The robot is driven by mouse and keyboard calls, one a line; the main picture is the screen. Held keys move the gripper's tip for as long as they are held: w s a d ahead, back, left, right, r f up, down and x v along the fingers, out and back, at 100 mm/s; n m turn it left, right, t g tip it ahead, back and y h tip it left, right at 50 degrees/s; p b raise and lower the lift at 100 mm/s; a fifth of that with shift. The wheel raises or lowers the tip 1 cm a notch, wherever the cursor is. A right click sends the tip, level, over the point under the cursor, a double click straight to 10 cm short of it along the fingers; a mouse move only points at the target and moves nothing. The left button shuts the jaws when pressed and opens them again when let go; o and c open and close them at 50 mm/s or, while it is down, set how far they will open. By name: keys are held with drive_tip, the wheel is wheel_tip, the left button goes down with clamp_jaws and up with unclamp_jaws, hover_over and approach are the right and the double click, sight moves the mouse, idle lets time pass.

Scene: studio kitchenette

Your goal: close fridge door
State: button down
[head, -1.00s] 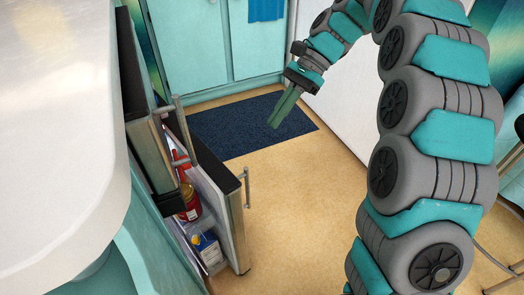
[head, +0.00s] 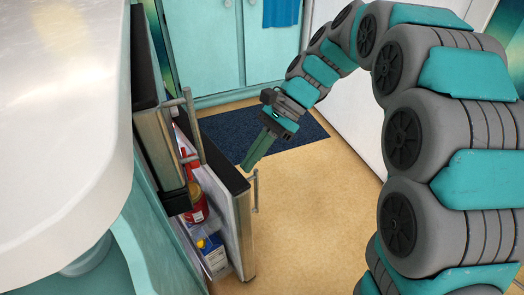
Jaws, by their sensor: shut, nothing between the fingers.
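The lower fridge door (head: 245,225) stands open at the left, edge-on to me, with a vertical bar handle (head: 255,192) on its outer face. A red bottle (head: 194,203) and a blue and white carton (head: 213,250) sit in the inner shelves of the door. The upper door (head: 158,140) has its own metal handle (head: 191,122) and looks closed or nearly so; I cannot tell exactly. My gripper (head: 245,165) is shut and empty. In the picture its fingertips are just above the handle of the open door, on its outer side; contact cannot be told.
A white rounded counter (head: 65,120) fills the left foreground. A dark blue mat (head: 225,133) lies on the tan floor (head: 310,210) ahead. Teal cabinets (head: 200,45) stand at the back and a white panel (head: 345,95) at the right. The floor right of the door is clear.

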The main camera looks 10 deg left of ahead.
sight(222, 180)
drive_tip(key=shift+s+a, duration=0.1)
drive_tip(key=shift+a, duration=0.05)
drive_tip(key=shift+m+t+y, duration=0.5)
drive_tip(key=shift+m, duration=0.4)
drive_tip(key=s+a+p, duration=0.3)
drive_tip(key=s+a, duration=0.2)
drive_tip(key=shift+s+r+p, duration=0.15)
drive_tip(key=shift+s+p, duration=0.1)
drive_tip(key=shift+p, duration=0.15)
drive_tip(key=shift+s+a, duration=0.35)
